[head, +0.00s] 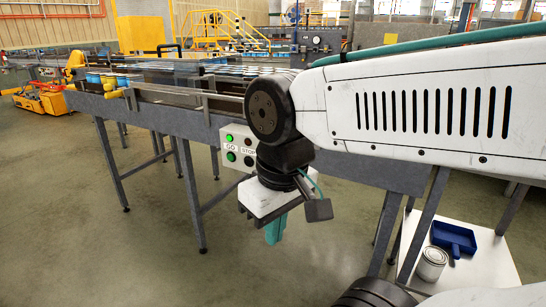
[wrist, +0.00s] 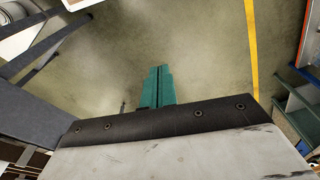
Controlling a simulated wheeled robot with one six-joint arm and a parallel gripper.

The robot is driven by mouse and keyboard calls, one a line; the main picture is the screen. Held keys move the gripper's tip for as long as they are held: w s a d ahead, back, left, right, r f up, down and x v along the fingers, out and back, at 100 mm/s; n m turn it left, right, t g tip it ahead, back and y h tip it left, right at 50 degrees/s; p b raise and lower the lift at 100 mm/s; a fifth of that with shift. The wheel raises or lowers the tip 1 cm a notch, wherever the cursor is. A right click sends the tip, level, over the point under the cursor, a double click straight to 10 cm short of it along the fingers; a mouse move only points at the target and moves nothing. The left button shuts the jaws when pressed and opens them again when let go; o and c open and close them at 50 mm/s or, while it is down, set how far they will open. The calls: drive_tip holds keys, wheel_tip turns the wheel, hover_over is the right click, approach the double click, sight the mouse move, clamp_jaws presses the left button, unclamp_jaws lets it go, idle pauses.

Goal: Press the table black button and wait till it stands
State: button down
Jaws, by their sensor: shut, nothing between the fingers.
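A pale button box (head: 239,149) with GO and STOP labels is mounted on the side of the grey conveyor table (head: 150,118). It carries a green button (head: 231,157), a small green light, a red light and a dark, seemingly black button (head: 248,161) at its lower right. My arm's wrist hangs just right of the box and covers part of its edge. My gripper (head: 275,230) points down below and to the right of the box, apart from the buttons. Its teal fingers are shut and empty. The wrist view shows them (wrist: 158,80) above bare floor, with no button visible.
Blue and yellow cans (head: 108,80) stand on the conveyor at left. A paint can (head: 431,263) and a blue dustpan (head: 453,238) are on a white low surface (head: 490,260) at lower right. Table legs (head: 189,195) stand left of my gripper. The floor in front is clear.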

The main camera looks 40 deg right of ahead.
sight(248, 162)
drive_tip(key=shift+w, duration=0.15)
drive_tip(key=w+d+f+n+t, duration=0.1)
drive_tip(key=w+d+f+t, duration=0.1)
drive_tip(key=w, duration=0.8)
drive_tip(key=w+d+f+n+t, duration=0.1)
drive_tip(key=w+f+t, duration=0.15)
drive_tip(key=w, duration=0.65)
drive_tip(key=w+d+f+t, duration=0.2)
drive_tip(key=w+t, duration=0.1)
drive_tip(key=w, duration=0.7)
drive_tip(key=w+d+f+n+t+h, duration=0.2)
drive_tip(key=w+d+f+t+h, duration=0.5)
drive_tip(key=w+d+f, duration=0.4)
drive_tip(key=shift+w+d+f+n, duration=0.2)
drive_tip(key=shift+w+d+n, duration=0.2)
drive_tip(key=shift+w+d, duration=0.45)
drive_tip(key=shift+w, duration=0.15)
drive_tip(key=shift+w+d, duration=0.5)
drive_tip(key=shift+d, duration=0.85)
drive_tip(key=shift+w+d, duration=0.45)
drive_tip(key=shift+d, duration=0.9)
drive_tip(key=shift+w+d, duration=0.5)
drive_tip(key=shift+d, duration=0.85)
